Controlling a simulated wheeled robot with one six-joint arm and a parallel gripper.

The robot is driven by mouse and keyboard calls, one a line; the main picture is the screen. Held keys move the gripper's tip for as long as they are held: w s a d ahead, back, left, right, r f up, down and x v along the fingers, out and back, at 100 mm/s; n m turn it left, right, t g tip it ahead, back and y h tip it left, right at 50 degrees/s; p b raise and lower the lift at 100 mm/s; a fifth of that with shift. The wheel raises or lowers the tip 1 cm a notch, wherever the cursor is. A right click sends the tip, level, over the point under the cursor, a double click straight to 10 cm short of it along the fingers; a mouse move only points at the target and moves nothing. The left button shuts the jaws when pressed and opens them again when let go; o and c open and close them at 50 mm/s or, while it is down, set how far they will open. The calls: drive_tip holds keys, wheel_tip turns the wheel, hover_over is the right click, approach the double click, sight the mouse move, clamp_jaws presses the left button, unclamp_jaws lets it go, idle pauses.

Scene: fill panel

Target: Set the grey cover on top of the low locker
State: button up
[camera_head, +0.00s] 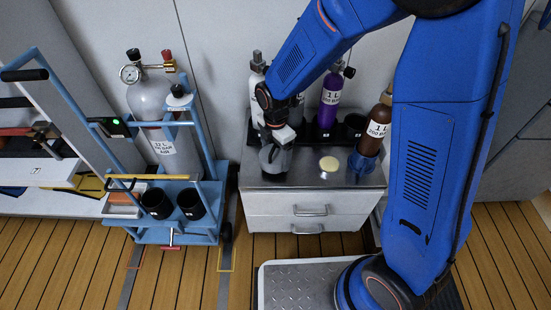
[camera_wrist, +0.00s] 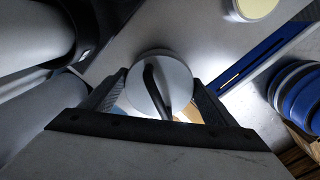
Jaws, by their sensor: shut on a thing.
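The grey cover (camera_wrist: 178,72) is a round disc with a dark bar handle in the wrist view. My gripper (camera_wrist: 158,98) is shut on it, with one finger on each side. In the head view my gripper (camera_head: 274,143) points down over the left front of the low locker, with the grey cover (camera_head: 276,160) below it. I cannot tell whether the cover touches the top. The low locker (camera_head: 310,206) is white with a grey top and drawers with bar handles.
A pale yellow disc (camera_head: 329,164) lies on the locker top. A brown bottle (camera_head: 376,130) stands at its right, and a purple bottle (camera_head: 331,98) is among the bottles in a dark rack at the back. A blue trolley (camera_head: 176,237) with a large grey cylinder (camera_head: 150,97) stands left.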

drive_tip(key=shift+f, duration=1.35)
drive_tip(key=shift+f, duration=0.15)
drive_tip(key=o, duration=1.3)
drive_tip(key=shift+c, duration=0.2)
